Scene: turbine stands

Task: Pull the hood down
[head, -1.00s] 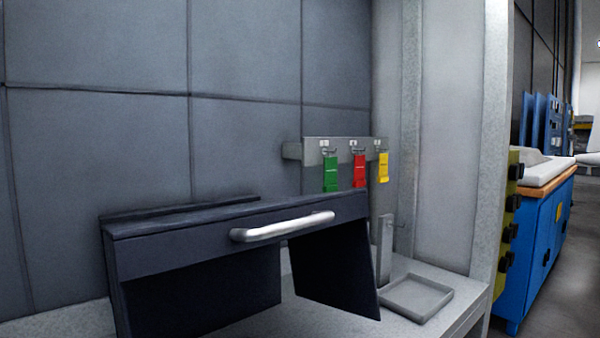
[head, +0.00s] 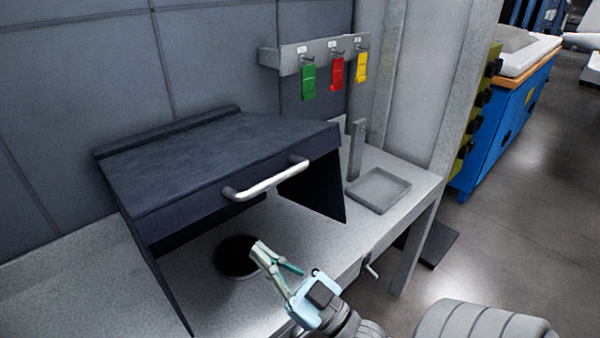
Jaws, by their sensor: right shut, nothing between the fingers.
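The dark hood (head: 215,160) stands raised on the grey counter, its front open below the front panel. Its silver bar handle (head: 265,181) runs along the front panel. My right gripper (head: 261,250) is in front of the hood, lower than the handle and apart from it. Its fingers are together with nothing between them. Behind the fingertips is a dark round opening (head: 232,262) in the counter, partly covered by the gripper in this view. My left gripper is not in view.
A grey square tray (head: 379,190) and an upright metal post (head: 356,150) are right of the hood. Green (head: 308,82), red (head: 337,73) and yellow (head: 361,67) tags hang from a wall rack. A small lever (head: 371,270) sticks out from the counter's front.

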